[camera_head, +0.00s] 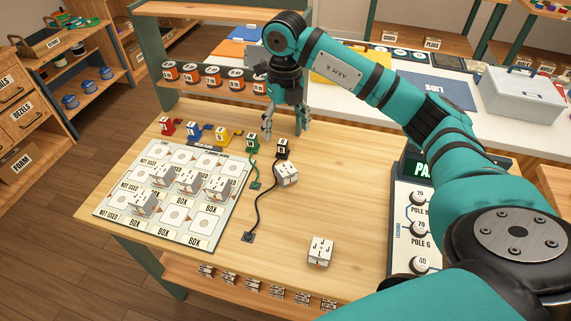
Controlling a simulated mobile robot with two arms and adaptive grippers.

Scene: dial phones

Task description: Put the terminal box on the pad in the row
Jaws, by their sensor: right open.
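A white terminal box (320,250) with dark letters on top stands alone on the wooden table near the front. Another white box (286,174) sits tilted by the black plug, with a black cord by it. Several similar boxes stand on the board of pads (232,211), one of them at its front left (143,204). Bare pads show on the board, some rows labelled BOX and some NOT USED. My right gripper (286,126) points down above the back of the table, beyond the tilted box, its fingers apart and empty. My left gripper is not in view.
A black cord (257,210) runs to a small socket on the table. A dial panel (412,225) stands at the right. The table between the cord and panel is mostly clear.

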